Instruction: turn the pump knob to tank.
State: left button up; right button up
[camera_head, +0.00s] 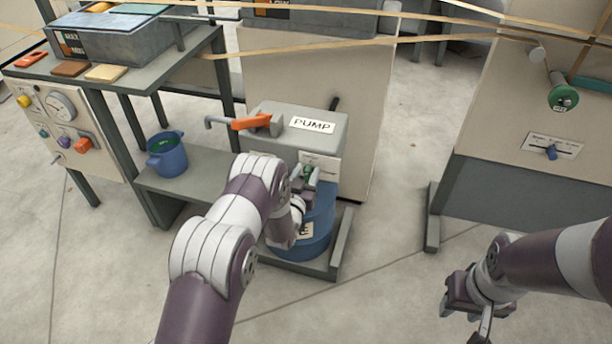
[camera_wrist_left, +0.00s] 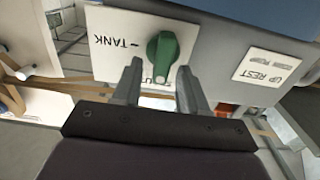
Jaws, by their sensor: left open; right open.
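The pump (camera_head: 290,125) is a grey box with a PUMP label, and its front bears a white label plate (camera_wrist_left: 110,65). On that plate is the green knob (camera_wrist_left: 162,58), its bar running roughly up and down in the left wrist view. The word TANK reads upside down to the knob's left; lettering below it is partly hidden. The knob also shows small in the head view (camera_head: 308,171). My left gripper (camera_wrist_left: 160,80) is open, its fingertips at either side of the knob's lower end; contact cannot be told. My right gripper (camera_head: 464,303) is open and empty, away from the pump.
An orange lever (camera_head: 252,122) sits on the pump's top, and a blue drum (camera_head: 318,225) stands below it. A blue pot (camera_head: 167,154) is on the low shelf at left. An UP REST plate (camera_wrist_left: 270,66) is beside the knob. Tan bands (camera_head: 330,48) cross overhead.

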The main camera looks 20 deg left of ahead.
pick_arm(q)
grip_shut()
jog(key=shift+m, duration=0.3)
jog(key=m, duration=0.3)
jog(key=shift+d+f+m, duration=0.1)
jog(key=shift+d+m, duration=0.3)
jog(key=shift+s+d+f+m+b, duration=0.1)
jog(key=shift+d+f+m+b, duration=0.2)
jog(key=shift+m, duration=1.95)
jog(key=shift+w+d+f+m+b, duration=0.1)
jog(key=shift+f+m+b, duration=0.3)
jog(key=shift+m, duration=1.8)
jog(key=shift+s+d+f+m+b, duration=0.15)
jog(key=shift+m+b, duration=0.3)
jog(key=shift+m, duration=1.8)
